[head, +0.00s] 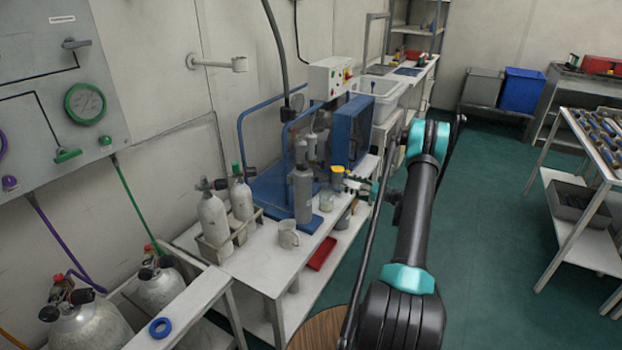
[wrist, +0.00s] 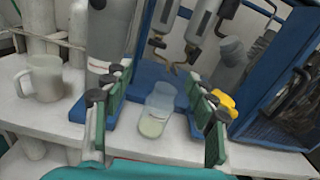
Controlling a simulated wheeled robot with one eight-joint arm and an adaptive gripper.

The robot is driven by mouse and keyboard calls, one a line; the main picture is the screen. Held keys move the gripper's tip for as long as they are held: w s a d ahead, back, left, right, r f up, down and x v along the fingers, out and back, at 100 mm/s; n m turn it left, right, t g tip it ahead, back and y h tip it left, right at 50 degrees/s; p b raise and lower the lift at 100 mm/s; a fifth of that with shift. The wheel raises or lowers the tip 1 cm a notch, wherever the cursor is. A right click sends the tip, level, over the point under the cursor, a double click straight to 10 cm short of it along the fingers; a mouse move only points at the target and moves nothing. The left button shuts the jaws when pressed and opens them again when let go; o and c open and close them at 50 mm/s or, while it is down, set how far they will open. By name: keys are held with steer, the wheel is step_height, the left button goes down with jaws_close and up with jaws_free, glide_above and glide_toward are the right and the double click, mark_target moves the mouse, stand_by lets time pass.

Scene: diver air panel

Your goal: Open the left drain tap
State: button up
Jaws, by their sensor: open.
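A clear jar (wrist: 158,108) with pale liquid stands on the bench, seen between the fingers. In the head view my gripper (head: 356,184) is over the bench's right edge.
A large grey cylinder (wrist: 108,32) stands close on the left, with a white mug (wrist: 40,78) beyond it. A yellow object (wrist: 225,103) and a blue-framed unit (wrist: 280,65) are on the right. A red tray (head: 322,254) lies on the shelf below.

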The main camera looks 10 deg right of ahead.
steer(key=m, duration=0.1)
glide_toward(315, 174)
steer(key=x, duration=1)
steer(key=shift+w, duration=0.2)
steer(key=c, duration=1.2)
